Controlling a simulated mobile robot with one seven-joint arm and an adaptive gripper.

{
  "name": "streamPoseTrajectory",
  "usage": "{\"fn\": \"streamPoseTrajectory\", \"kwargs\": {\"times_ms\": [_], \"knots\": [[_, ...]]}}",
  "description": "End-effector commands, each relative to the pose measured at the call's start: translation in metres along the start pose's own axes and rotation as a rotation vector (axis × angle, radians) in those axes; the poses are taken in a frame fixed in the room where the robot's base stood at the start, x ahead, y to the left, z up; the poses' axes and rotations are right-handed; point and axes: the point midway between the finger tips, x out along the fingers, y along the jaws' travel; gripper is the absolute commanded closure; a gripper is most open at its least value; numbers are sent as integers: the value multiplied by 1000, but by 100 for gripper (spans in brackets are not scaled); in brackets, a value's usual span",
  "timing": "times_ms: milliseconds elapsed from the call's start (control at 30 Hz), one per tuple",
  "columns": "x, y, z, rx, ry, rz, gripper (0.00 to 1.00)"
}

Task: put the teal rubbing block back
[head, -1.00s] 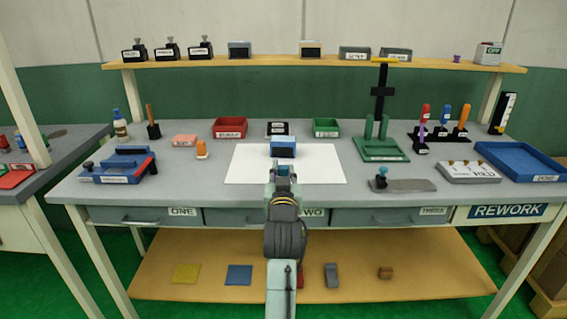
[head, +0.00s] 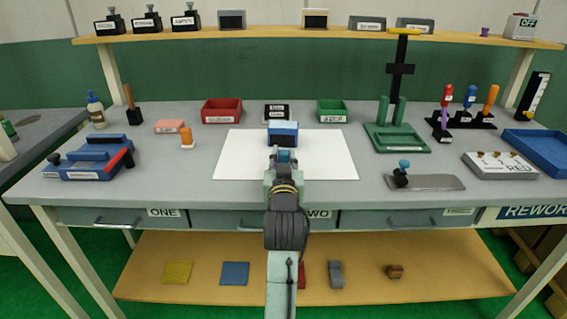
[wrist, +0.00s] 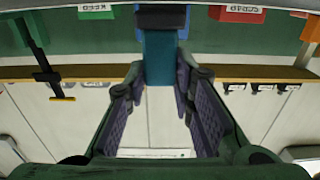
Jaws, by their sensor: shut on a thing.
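My gripper (head: 284,158) is shut on the teal rubbing block (wrist: 160,57). In the wrist view the teal block sits between the two finger pads and sticks out past their tips. In the head view my gripper hides most of it. My gripper is over the front part of the white sheet (head: 240,160) on the bench. A blue block with a paler top (head: 283,130) stands on the sheet just beyond my gripper. I cannot tell whether the teal block touches it.
A red bin (head: 222,111) and a green bin (head: 332,111) stand behind the sheet. A green stand (head: 398,138) is to the right, a blue fixture (head: 92,157) to the left. The upper shelf (head: 270,36) holds several labelled blocks. The lower shelf (head: 200,290) holds several coloured pieces.

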Motion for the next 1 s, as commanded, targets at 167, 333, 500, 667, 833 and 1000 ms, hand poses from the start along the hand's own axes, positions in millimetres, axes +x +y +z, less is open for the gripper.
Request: {"fn": "streamPoseTrajectory", "kwargs": {"times_ms": [167, 333, 500, 667, 833, 1000], "knots": [[-2, 0, 3, 0, 1, 0, 100], [-2, 0, 5, 0, 0, 0, 100], [-2, 0, 6, 0, 0, 0, 71], [-2, 0, 6, 0, 0, 0, 60], [-2, 0, 6, 0, 0, 0, 57], [-2, 0, 5, 0, 0, 0, 57]]}}
